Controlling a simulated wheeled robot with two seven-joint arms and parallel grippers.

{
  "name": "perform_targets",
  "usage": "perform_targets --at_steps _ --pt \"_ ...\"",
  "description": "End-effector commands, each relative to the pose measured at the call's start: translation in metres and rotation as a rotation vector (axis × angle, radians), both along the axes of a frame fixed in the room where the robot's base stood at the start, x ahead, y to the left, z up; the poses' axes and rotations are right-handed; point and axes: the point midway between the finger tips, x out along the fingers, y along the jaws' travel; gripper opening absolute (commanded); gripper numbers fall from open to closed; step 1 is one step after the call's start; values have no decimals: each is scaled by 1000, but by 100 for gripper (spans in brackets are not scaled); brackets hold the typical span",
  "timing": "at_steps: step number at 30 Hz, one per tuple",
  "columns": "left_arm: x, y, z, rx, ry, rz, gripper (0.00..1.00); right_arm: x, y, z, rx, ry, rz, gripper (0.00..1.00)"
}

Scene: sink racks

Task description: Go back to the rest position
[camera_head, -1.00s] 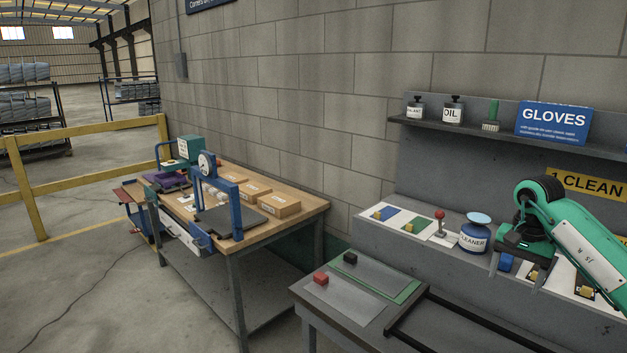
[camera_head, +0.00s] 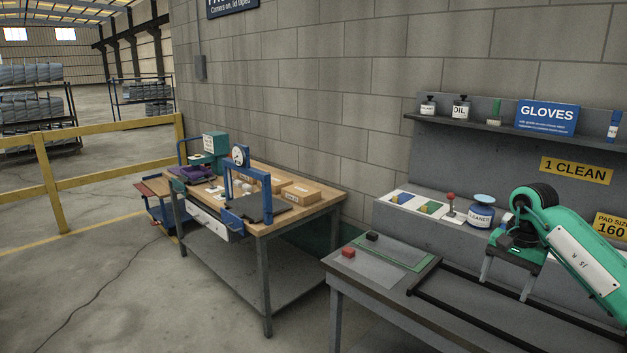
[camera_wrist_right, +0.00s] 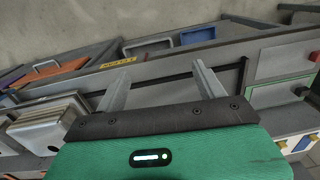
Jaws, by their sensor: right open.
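My right gripper (camera_head: 506,279) hangs over the grey bench at the right of the head view, on a green arm that comes in from the right. Its two grey fingers point down and stand apart with nothing between them. In the right wrist view the open fingers (camera_wrist_right: 160,88) also show empty, with dark rails and bench surface beyond them. My left gripper is not in view.
The grey bench (camera_head: 345,303) carries a red block (camera_head: 348,252), a black block (camera_head: 372,236) and a cleaner tub (camera_head: 481,214). A shelf (camera_head: 455,124) with bottles runs above. A wooden worktable (camera_head: 325,199) stands left; open floor (camera_head: 110,290) lies beyond it.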

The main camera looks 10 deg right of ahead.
Motion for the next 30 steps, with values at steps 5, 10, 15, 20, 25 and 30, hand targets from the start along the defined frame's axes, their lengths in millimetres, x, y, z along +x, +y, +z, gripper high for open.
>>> perform_targets --at_steps 5,10,15,20,25,30 --pt "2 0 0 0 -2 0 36 13 27 -33 135 3 -63 71" --pt "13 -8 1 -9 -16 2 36 26 63 -70 312 21 -168 71" --pt "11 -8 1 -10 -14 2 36 39 110 -119 563 83 -358 71" --pt "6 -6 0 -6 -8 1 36 52 166 -185 907 238 -715 71" --pt "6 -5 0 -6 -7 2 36 59 200 -269 1266 517 -1277 71" --pt "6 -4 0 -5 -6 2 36 37 198 -382 1510 853 -1951 71"
